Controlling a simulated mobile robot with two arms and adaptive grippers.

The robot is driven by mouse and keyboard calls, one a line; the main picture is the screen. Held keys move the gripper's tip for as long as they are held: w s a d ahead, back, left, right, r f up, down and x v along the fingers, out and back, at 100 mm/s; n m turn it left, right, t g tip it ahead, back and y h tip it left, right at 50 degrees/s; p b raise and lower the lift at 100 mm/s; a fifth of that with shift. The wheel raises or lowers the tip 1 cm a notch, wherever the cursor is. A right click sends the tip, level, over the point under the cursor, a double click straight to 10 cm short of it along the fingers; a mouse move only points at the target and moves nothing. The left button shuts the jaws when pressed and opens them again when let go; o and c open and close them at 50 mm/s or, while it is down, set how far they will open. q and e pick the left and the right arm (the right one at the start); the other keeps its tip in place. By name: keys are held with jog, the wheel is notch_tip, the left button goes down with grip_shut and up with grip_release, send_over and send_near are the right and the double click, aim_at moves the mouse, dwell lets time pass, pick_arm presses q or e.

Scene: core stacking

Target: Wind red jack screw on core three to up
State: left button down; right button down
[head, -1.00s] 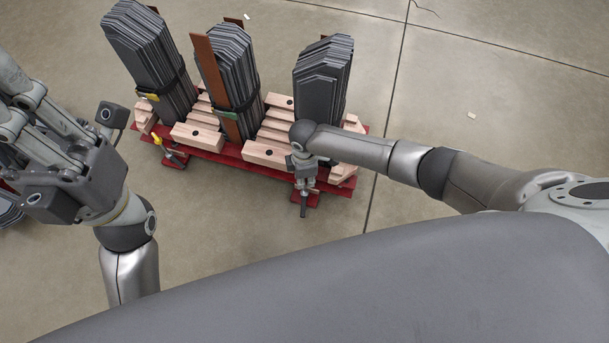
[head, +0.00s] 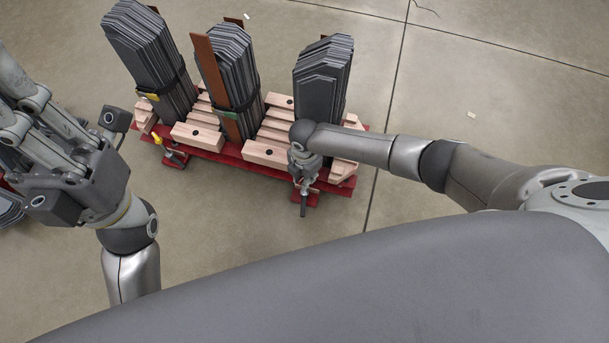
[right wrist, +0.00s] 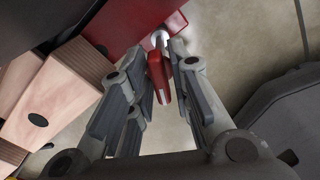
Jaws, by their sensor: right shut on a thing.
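The red jack screw (right wrist: 157,76) shows in the right wrist view as a red handle on a pale metal shaft, by the red base. My right gripper (right wrist: 160,58) is shut on this handle, with a finger on each side. In the head view my right gripper (head: 304,192) points down at the front right of the red base, and the handle is hard to make out there. The rightmost core stack (head: 322,85) of dark grey sheets stands upright behind it. My left gripper is at the left edge; its fingertips are out of frame.
Two more dark core stacks (head: 150,62) (head: 232,85) stand to the left on wooden blocks (head: 198,137) over the red base (head: 225,157).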

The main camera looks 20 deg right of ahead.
jog(key=shift+s+f+n, duration=0.1)
jog(key=shift+n, duration=0.3)
jog(key=shift+n, duration=0.3)
jog(key=c, duration=1.3)
grip_release()
jog(key=shift+o, duration=0.2)
